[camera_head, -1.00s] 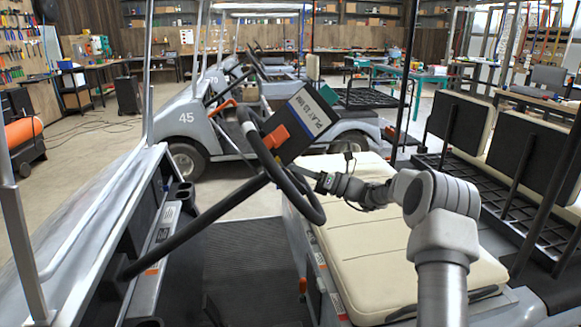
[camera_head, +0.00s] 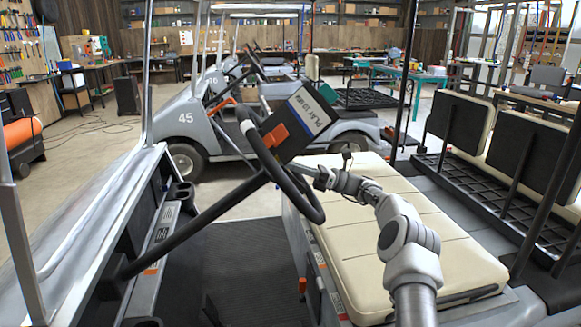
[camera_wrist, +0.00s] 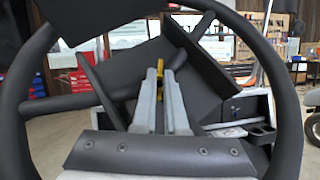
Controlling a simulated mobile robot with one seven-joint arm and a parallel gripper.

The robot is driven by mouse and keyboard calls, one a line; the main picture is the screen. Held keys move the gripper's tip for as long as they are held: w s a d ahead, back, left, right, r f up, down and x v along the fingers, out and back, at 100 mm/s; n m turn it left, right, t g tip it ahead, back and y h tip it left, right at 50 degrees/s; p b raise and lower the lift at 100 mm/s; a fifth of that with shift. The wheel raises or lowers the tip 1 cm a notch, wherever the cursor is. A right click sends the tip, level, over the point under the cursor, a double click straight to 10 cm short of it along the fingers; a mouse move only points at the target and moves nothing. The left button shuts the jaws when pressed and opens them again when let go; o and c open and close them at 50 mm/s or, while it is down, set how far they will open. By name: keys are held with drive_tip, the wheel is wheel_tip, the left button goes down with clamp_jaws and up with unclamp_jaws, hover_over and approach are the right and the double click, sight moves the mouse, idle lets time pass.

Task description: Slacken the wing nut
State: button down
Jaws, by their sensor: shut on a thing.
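My gripper (camera_wrist: 160,85) reaches through the open ring of the black steering wheel (camera_wrist: 291,120), and its grey fingers are shut on a small yellow piece at their tips. This piece, which looks like the wing nut (camera_wrist: 160,70), is mostly hidden between the fingers beside the dark steering column. In the head view the steering wheel (camera_head: 304,207) stands tilted on its column (camera_head: 205,220), and my wrist is at the right of its rim. The fingertips and the wing nut cannot be made out there.
A dark box with a white label (camera_head: 309,112) is mounted at the wheel's upper end. The cream seat (camera_head: 370,240) lies under my arm. The dashboard (camera_head: 150,225) is at left, and another cart (camera_head: 190,120) stands behind.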

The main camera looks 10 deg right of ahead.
drive_tip(key=shift+n+g, duration=0.5)
drive_tip(key=shift+n, duration=0.1)
idle(0.3)
drive_tip(key=c, duration=1)
unclamp_jaws()
drive_tip(key=shift+o, duration=0.2)
drive_tip(key=shift+r, duration=0.35)
drive_tip(key=s+d+r+p, duration=0.3)
drive_tip(key=s+d+r, duration=0.3)
drive_tip(key=d+r, duration=0.4)
drive_tip(key=shift+r, duration=0.15)
